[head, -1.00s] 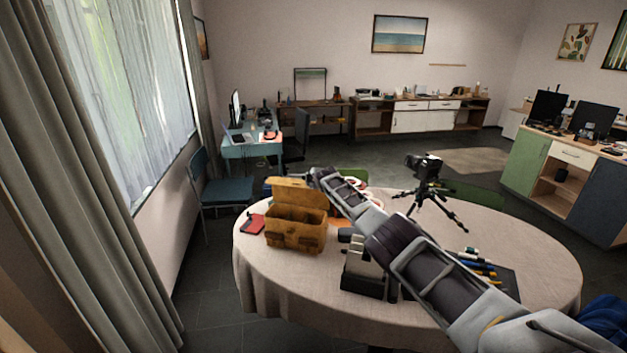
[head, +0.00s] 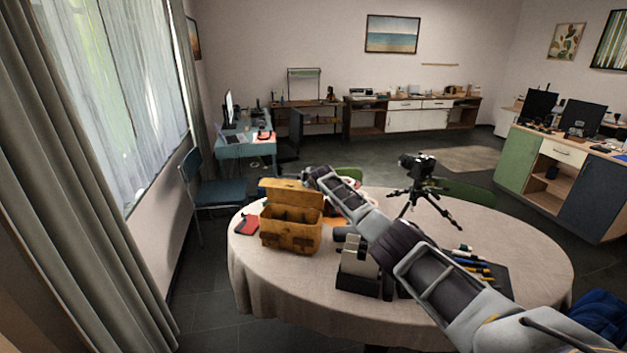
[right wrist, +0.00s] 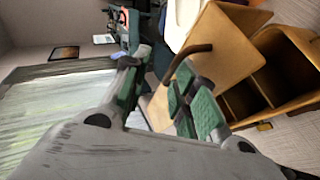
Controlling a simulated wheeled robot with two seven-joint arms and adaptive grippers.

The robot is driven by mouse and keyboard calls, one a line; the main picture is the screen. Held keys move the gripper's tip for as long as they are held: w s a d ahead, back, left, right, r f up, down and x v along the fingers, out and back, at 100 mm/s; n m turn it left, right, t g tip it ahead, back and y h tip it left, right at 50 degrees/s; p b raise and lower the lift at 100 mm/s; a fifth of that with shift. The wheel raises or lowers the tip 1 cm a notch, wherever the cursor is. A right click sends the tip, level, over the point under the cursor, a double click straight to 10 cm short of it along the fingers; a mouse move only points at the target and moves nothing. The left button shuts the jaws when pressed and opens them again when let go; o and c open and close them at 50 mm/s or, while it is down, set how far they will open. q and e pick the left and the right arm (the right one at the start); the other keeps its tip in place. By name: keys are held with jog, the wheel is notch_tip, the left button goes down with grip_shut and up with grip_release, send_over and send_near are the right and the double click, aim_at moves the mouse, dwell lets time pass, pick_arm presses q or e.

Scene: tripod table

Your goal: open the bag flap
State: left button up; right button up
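The tan bag (head: 291,236) stands on the round table, with its divided compartments exposed. Its flap (head: 284,190) is raised at the back. In the right wrist view the flap (right wrist: 222,42) is a broad tan panel with a dark brown strap (right wrist: 186,62), and the compartments (right wrist: 262,88) show at the right. My right gripper (right wrist: 157,72) has its green-padded fingers apart, beside the flap; I see nothing clamped between them. In the head view my right arm reaches to behind the flap, where its fingers are hidden. My left gripper is in neither view.
A black camera on a tripod (head: 424,184) stands behind my right arm. A dark organizer (head: 358,279) is right of the bag, and a red item (head: 247,225) lies left of it. The front left of the tablecloth (head: 275,277) is clear.

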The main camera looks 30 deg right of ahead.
jog(key=shift+s+a+r, duration=0.1)
jog(key=shift+s+r, duration=0.15)
jog(key=shift+s, duration=0.25)
jog(key=shift+s+a+r, duration=0.2)
jog(key=shift+s, duration=0.35)
jog(key=v, duration=0.8)
jog(key=shift+s+a+r, duration=0.15)
jog(key=shift+s+a, duration=0.05)
dwell(0.5)
